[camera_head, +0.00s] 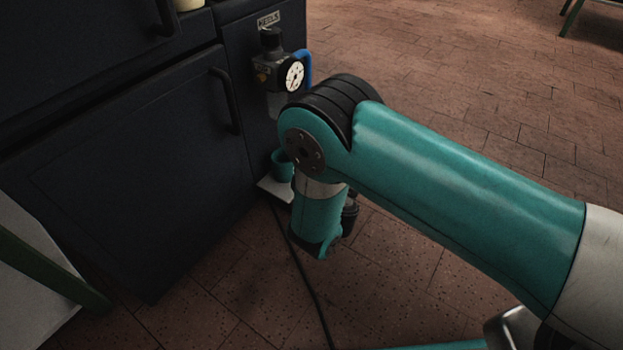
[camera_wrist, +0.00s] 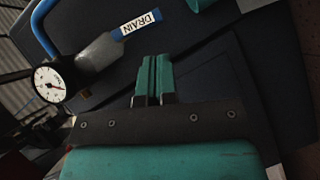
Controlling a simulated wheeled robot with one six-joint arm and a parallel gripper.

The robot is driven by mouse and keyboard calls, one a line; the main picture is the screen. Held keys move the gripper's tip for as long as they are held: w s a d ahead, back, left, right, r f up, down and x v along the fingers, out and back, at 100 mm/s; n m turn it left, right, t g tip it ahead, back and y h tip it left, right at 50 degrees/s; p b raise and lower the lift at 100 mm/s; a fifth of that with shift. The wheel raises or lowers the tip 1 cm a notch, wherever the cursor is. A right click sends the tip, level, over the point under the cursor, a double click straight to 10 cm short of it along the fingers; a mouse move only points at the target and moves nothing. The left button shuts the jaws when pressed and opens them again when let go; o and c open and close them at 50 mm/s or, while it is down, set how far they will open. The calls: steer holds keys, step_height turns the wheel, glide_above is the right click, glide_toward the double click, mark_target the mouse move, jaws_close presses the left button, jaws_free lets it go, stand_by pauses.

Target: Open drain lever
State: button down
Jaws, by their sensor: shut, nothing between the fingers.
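In the wrist view a narrow blue-edged strip with a white DRAIN label (camera_wrist: 142,23) lies at the lower end of a cloudy filter bowl (camera_wrist: 99,53). I cannot tell how the lever itself is turned. My gripper (camera_wrist: 153,62) is shut and empty, its two teal fingers side by side. It is below and right of the label in the picture, apart from it. In the head view the regulator with its gauge (camera_head: 294,75) sits on the dark cabinet's side; my arm hides the gripper, and the label does not show.
The dark cabinet (camera_head: 130,190) stands close on the left. A teal cup (camera_head: 282,165) is on a pale plate near the floor, beside my wrist. A blue hose (camera_wrist: 42,28) curves from the regulator. A dark cable (camera_head: 303,270) runs over the tiles.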

steer(key=shift+f+b+v, duration=0.2)
steer(key=shift+b+v, duration=1.05)
steer(key=shift+b, duration=1.3)
steer(key=shift+f+b+v, duration=0.2)
steer(key=shift+b+v, duration=1.1)
steer(key=shift+b, duration=1.2)
steer(key=shift+s+r, duration=0.1)
steer(key=shift+r, duration=0.05)
